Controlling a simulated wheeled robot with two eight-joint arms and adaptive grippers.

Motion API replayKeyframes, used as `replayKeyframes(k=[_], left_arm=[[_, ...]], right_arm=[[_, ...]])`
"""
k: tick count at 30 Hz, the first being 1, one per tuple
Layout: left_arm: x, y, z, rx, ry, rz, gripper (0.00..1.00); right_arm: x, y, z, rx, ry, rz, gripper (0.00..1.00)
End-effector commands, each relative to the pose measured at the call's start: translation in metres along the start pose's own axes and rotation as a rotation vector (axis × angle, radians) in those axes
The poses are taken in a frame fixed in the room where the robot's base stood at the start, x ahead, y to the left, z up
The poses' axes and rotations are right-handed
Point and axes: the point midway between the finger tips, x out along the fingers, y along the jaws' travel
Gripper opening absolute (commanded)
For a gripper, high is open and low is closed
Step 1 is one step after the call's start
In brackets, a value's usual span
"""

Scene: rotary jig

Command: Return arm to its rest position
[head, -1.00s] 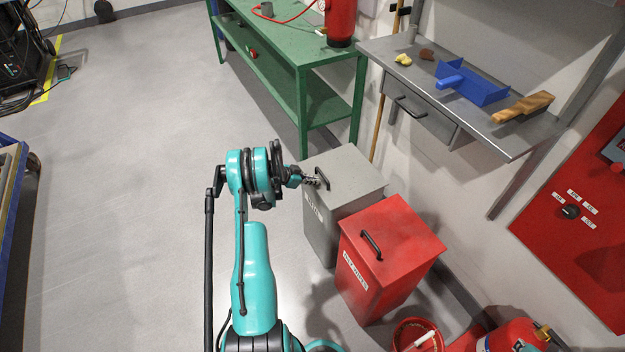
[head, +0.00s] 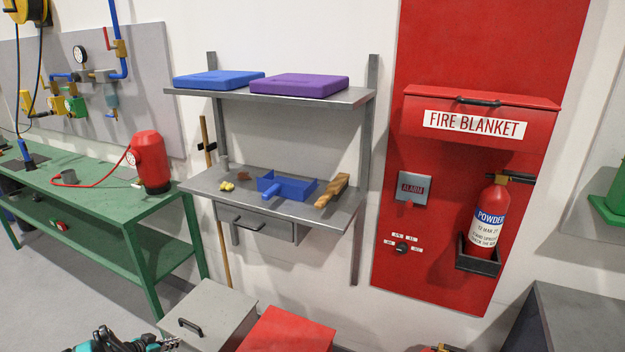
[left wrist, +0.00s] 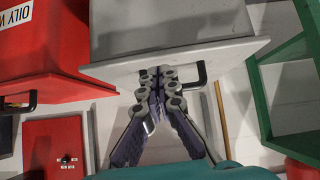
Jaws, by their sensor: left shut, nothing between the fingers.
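My left arm, teal and black, shows only at the bottom edge of the head view. The tip of its left gripper (head: 168,344) is beside the near-left side of the grey bin (head: 212,312). In the left wrist view the left gripper (left wrist: 159,76) is shut and empty, its fingers pressed together in front of the grey bin (left wrist: 165,25). The bin's black handle (left wrist: 200,75) is just right of the fingertips; I cannot tell whether they touch. My right gripper is not in view.
A red bin (head: 287,332) stands right of the grey one; it also shows in the left wrist view (left wrist: 50,45). A green workbench (head: 105,215) is at left, a grey wall shelf (head: 215,185) behind. A red fire panel (head: 445,130) hangs at right.

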Motion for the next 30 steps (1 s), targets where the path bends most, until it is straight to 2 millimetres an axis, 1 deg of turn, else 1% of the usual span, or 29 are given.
replayKeyframes(k=[1, 2, 3, 5, 6, 8, 9, 11, 12, 14, 15, 17, 18, 22, 24, 26, 27, 30], left_arm=[[-0.008, 0.013, -0.029, -0.009, -0.021, 0.006, 0.00], [-0.013, 0.020, -0.043, -0.019, -0.034, 0.005, 0.00], [-0.021, 0.031, -0.062, -0.031, -0.054, 0.005, 0.00], [-0.032, 0.048, -0.088, -0.049, -0.080, 0.002, 0.00], [-0.040, 0.061, -0.105, -0.059, -0.097, -0.001, 0.00], [-0.053, 0.081, -0.127, -0.076, -0.121, -0.007, 0.00], [-0.062, 0.095, -0.141, -0.085, -0.137, -0.012, 0.00], [-0.076, 0.117, -0.160, -0.100, -0.157, -0.021, 0.00], [-0.086, 0.132, -0.171, -0.109, -0.171, -0.028, 0.00], [-0.102, 0.156, -0.185, -0.121, -0.190, -0.038, 0.00], [-0.112, 0.172, -0.193, -0.129, -0.201, -0.046, 0.00], [-0.129, 0.196, -0.203, -0.139, -0.217, -0.059, 0.00], [-0.140, 0.212, -0.208, -0.146, -0.226, -0.067, 0.00], [-0.176, 0.264, -0.216, -0.165, -0.251, -0.099, 0.00], [-0.195, 0.290, -0.215, -0.173, -0.258, -0.116, 0.00], [-0.212, 0.312, -0.211, -0.180, -0.265, -0.132, 0.00], [-0.222, 0.326, -0.208, -0.184, -0.267, -0.142, 0.00], [-0.247, 0.357, -0.195, -0.193, -0.269, -0.169, 0.00]], right_arm=[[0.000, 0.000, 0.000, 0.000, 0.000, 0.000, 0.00], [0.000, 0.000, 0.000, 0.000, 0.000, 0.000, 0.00], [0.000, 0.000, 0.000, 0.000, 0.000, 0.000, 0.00], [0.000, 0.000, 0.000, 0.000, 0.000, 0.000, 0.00], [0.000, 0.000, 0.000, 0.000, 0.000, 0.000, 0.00], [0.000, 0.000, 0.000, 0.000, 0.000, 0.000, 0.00], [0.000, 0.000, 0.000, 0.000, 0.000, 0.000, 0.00], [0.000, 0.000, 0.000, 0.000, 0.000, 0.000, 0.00], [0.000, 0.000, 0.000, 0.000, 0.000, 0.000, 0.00], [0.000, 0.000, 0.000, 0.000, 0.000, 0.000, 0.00], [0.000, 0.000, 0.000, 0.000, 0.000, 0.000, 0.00], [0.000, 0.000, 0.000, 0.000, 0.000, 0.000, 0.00], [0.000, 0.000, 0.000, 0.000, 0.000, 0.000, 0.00], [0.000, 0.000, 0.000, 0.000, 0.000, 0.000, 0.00], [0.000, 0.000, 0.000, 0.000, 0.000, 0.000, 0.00], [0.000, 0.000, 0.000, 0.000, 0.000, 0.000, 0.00], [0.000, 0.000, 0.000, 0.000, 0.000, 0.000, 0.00], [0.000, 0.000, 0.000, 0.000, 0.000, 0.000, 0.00]])
